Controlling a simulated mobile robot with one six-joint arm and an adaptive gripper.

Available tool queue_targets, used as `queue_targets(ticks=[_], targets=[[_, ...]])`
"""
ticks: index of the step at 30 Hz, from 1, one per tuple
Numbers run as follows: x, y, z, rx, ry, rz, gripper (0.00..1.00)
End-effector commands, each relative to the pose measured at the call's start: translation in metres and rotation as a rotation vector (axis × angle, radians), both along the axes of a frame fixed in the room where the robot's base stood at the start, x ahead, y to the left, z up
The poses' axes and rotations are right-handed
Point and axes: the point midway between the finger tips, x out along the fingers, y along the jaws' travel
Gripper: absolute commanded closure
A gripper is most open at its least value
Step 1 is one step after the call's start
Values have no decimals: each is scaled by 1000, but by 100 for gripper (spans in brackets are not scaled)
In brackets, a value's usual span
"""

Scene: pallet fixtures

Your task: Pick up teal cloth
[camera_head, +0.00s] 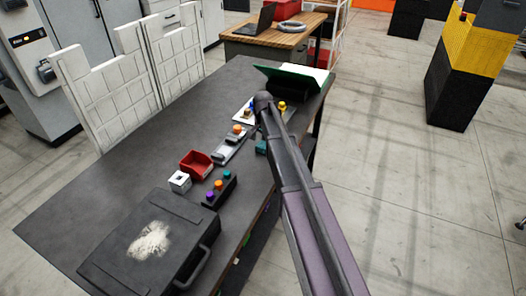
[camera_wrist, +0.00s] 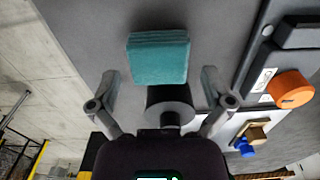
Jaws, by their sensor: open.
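The teal cloth (camera_wrist: 158,58) is a folded, layered square lying flat on the dark grey table near its edge. In the head view only a small part of the cloth (camera_head: 261,147) shows beside my arm. My gripper (camera_wrist: 159,80) is open, with its two fingers spread to the left and right of the cloth's near end in the wrist view. Nothing is between the fingertips in their grip. I cannot tell how high the fingers are above the table. In the head view my arm hides the gripper's fingers.
A black cylinder (camera_wrist: 170,105) is close to the cloth, between the fingers in the wrist view. A grey device with an orange knob (camera_wrist: 291,89) lies to the right.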

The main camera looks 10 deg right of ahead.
Motion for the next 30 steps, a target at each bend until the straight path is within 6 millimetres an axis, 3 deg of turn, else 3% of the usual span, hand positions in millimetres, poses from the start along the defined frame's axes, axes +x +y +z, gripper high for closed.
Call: queue_targets(ticks=[9, 30], targets=[[0, 0, -24, 0, 0, 0, 0], [0, 0, -25, 0, 0, 0, 0]])
